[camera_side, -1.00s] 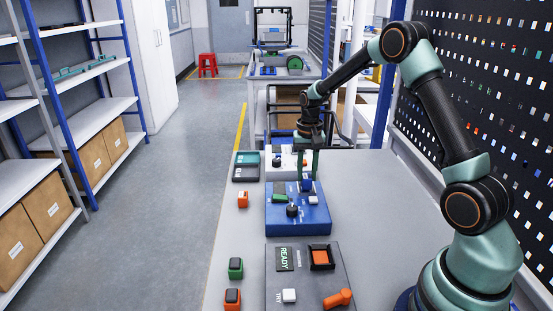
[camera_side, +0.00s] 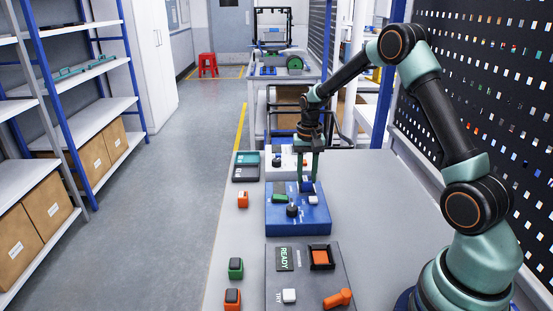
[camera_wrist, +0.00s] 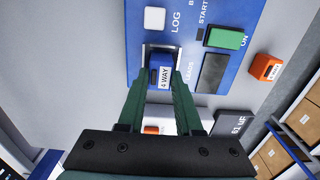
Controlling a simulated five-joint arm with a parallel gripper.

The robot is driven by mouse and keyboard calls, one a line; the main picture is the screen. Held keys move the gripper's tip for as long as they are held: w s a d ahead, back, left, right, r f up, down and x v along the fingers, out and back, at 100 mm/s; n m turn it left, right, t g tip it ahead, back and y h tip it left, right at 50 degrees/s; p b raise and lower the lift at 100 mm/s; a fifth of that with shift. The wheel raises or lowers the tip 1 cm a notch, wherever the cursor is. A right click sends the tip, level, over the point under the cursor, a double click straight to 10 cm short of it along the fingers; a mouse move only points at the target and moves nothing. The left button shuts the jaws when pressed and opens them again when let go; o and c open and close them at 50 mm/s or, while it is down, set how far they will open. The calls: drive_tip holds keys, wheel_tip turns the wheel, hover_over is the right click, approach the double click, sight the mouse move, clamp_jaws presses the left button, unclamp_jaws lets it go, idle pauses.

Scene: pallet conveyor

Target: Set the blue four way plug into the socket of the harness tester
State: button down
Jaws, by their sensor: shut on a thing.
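The blue four way plug (camera_side: 307,187) is between the fingertips of my gripper (camera_side: 308,178). In the wrist view the plug (camera_wrist: 160,61) shows a white "4 WAY" label, and both green fingers of my gripper (camera_wrist: 163,84) close on its sides. The harness tester is the blue box (camera_side: 298,225) on the bench, also seen in the wrist view (camera_wrist: 136,42). The plug is at the tester's far part, near the "LEADS" lettering. The socket is hidden under the plug, and I cannot tell how deep the plug sits.
The tester carries a green START switch (camera_wrist: 225,38), a white LOG button (camera_wrist: 154,19) and a black knob (camera_side: 292,211). An orange block (camera_side: 243,200) stands left of it. A grey panel (camera_side: 282,280) is in front. The bench (camera_side: 375,210) is clear to the right.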

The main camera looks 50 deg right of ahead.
unclamp_jaws()
idle(0.4)
drive_tip(key=shift+r, duration=0.1)
drive_tip(key=shift+r, duration=3.45)
drive_tip(key=s+a+r+n+t, duration=0.35)
drive_tip(key=s+a+r, duration=0.35)
drive_tip(key=a+r, duration=0.3)
drive_tip(key=s+a+n, duration=0.1)
drive_tip(key=s+a, duration=0.1)
drive_tip(key=s, duration=0.1)
drive_tip(key=s+a+r+n+t, duration=0.1)
drive_tip(key=s+a+n, duration=0.1)
drive_tip(key=s, duration=0.1)
drive_tip(key=s+a+n+t, duration=0.1)
drive_tip(key=s+a+n, duration=0.1)
drive_tip(key=s, duration=0.1)
drive_tip(key=shift+r+n, duration=0.15)
drive_tip(key=shift+n, duration=0.1)
